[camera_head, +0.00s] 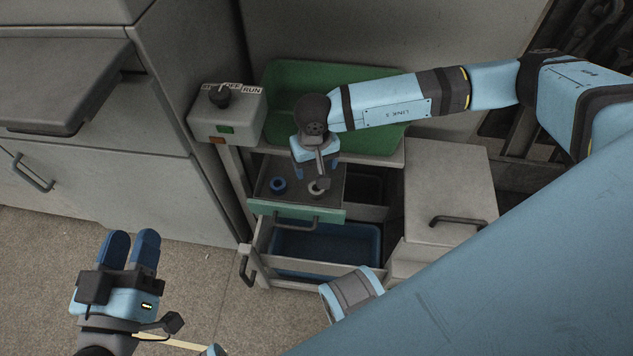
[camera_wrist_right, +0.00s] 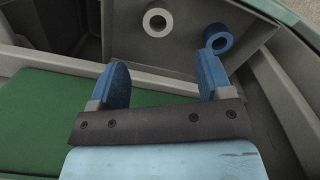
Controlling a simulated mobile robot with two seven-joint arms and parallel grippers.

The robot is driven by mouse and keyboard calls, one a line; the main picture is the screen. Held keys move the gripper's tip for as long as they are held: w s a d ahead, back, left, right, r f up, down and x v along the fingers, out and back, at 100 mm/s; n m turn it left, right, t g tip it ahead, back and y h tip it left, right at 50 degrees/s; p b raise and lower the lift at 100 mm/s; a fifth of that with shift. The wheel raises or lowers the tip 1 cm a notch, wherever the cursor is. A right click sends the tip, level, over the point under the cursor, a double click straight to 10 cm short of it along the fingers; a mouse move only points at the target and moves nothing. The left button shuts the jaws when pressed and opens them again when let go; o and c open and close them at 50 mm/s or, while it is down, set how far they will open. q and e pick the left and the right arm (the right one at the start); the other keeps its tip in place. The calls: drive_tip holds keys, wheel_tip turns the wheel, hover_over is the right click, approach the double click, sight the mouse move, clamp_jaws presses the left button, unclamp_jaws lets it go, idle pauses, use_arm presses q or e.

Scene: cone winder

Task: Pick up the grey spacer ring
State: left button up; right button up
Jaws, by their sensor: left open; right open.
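The grey spacer ring (camera_head: 317,188) lies on the floor of the open upper drawer (camera_head: 295,213). In the right wrist view the ring (camera_wrist_right: 158,22) shows beyond the fingertips, between their lines. A blue ring (camera_head: 278,185) lies to its left in the head view; it also shows in the right wrist view (camera_wrist_right: 219,38), right of the grey ring. My right gripper (camera_head: 317,168) is open and empty, above the drawer and apart from the ring. It also shows in the right wrist view (camera_wrist_right: 162,74). My left gripper (camera_head: 130,243) is open and empty, over the floor at lower left.
A green tray (camera_head: 285,80) sits on the worktop behind the drawer. A lower drawer with a blue bin (camera_head: 325,245) stands open below. A control box with a knob (camera_head: 225,115) is left of the tray. A grey cabinet (camera_head: 450,180) stands at right.

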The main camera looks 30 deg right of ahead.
sight(315, 187)
wheel_tip(315, 187, down, 5)
drive_tip(key=shift+f+b, duration=0.1)
drive_tip(key=shift+b, duration=0.55)
wheel_tip(315, 187, down, 4)
drive_tip(key=b, duration=0.2)
drive_tip(key=shift+d+f+b, duration=0.15)
drive_tip(key=shift+f+b, duration=0.1)
drive_tip(key=shift+b, duration=0.05)
drive_tip(key=shift+w+f, duration=0.1)
drive_tip(key=shift+f, duration=0.1)
use_arm(q)
drive_tip(key=shift+m+g, duration=0.6)
drive_tip(key=shift+m, duration=0.1)
drive_tip(key=f, duration=0.4)
drive_tip(key=shift+w+a+f, duration=0.1)
drive_tip(key=shift+w, duration=0.25)
use_arm(e)
drive_tip(key=shift+r, duration=0.1)
drive_tip(key=c, duration=1)
